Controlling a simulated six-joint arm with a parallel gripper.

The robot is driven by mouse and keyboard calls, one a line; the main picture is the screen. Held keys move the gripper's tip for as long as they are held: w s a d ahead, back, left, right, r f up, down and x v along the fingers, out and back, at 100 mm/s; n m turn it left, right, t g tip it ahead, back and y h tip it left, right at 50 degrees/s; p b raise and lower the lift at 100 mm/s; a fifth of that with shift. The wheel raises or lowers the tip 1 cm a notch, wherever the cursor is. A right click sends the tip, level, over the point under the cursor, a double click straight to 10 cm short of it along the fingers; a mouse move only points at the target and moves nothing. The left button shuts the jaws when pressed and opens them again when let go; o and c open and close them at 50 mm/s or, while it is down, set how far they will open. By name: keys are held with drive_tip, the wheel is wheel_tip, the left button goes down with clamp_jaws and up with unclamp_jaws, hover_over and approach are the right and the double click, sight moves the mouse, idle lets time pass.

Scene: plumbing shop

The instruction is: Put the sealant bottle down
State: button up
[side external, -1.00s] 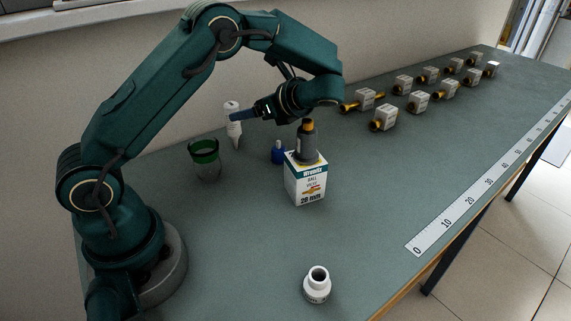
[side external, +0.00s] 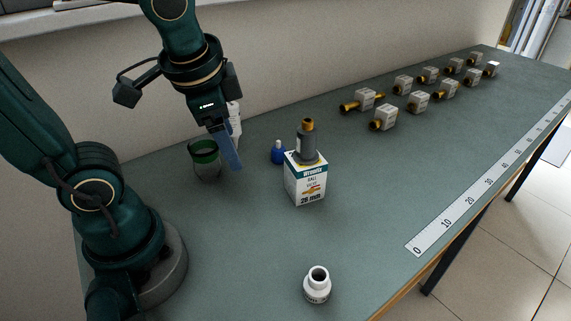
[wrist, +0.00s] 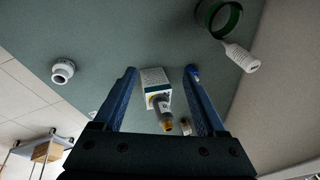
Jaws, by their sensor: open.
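A dark grey bottle with an orange-yellow cap, apparently the sealant bottle (side external: 306,145), stands upright on top of a white and blue ball valve box (side external: 306,185). In the wrist view the bottle (wrist: 162,107) and box (wrist: 154,76) show beyond and between my finger tips. My gripper (side external: 231,157) points down, left of the box and apart from it. Its blue fingers (wrist: 160,72) are spread in the wrist view, with nothing held between them. The fingers overlap in the side view, so their gap is hidden there.
A green-banded cup (side external: 204,160) and a white bottle (side external: 235,115), partly hidden by my gripper, stand close by. A small blue bottle (side external: 278,152) is behind the box. A white fitting (side external: 317,285) stands in front.

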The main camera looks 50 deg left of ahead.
drive_tip(key=s+d+n, duration=0.1)
drive_tip(key=d+n+t+h, duration=0.1)
drive_tip(key=s+d+n+t+h, duration=0.1)
drive_tip(key=d+n, duration=0.1)
drive_tip(key=shift+s, duration=0.3)
